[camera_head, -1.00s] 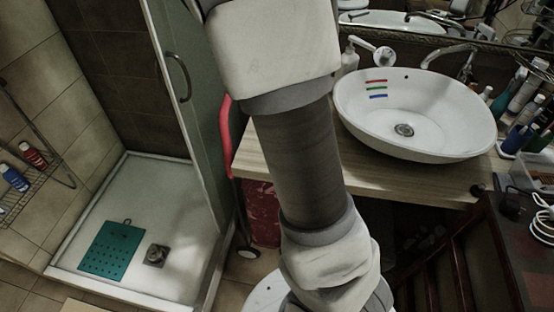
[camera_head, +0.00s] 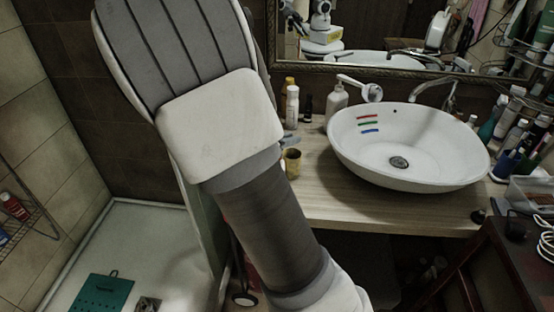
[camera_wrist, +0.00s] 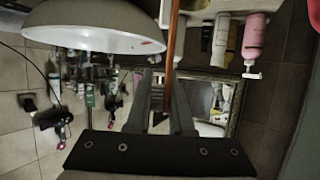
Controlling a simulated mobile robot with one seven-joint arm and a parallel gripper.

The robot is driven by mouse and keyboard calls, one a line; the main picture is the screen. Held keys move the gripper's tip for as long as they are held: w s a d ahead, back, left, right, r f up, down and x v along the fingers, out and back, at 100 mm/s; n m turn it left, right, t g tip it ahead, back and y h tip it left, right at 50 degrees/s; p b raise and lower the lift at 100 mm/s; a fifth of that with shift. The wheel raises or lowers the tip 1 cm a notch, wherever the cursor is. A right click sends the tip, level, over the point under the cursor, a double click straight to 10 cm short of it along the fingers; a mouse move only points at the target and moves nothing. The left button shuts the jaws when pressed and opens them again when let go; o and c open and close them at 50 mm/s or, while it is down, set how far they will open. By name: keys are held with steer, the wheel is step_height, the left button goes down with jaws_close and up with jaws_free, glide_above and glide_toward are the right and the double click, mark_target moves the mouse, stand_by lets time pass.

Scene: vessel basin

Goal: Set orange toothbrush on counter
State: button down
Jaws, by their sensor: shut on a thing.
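The orange toothbrush (camera_wrist: 173,45) shows in the wrist view as a thin upright orange-brown shaft. My gripper (camera_wrist: 164,85) is shut on it between its two grey fingers. In the head view my gripper and the toothbrush are not visible; my arm crosses the left and middle of the picture. The wooden counter (camera_head: 345,211) carries the white basin and has a bare strip in front of and to the left of it. My arm hides its left end.
The white oval basin (camera_head: 345,165) holds thin red, green and blue strips. A soap dispenser (camera_head: 337,103), a white bottle (camera_head: 292,105) and a yellowish cup (camera_head: 291,162) stand left of it. Several bottles crowd its right. A framed mirror (camera_head: 345,62) is behind.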

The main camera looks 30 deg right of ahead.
step_height(320, 180, down, 6)
steer(key=w+a+b, duration=0.1)
steer(key=w+a, duration=0.1)
steer(key=shift+a, duration=0.1)
stand_by(0.3)
steer(key=c, duration=0.8)
jaws_free()
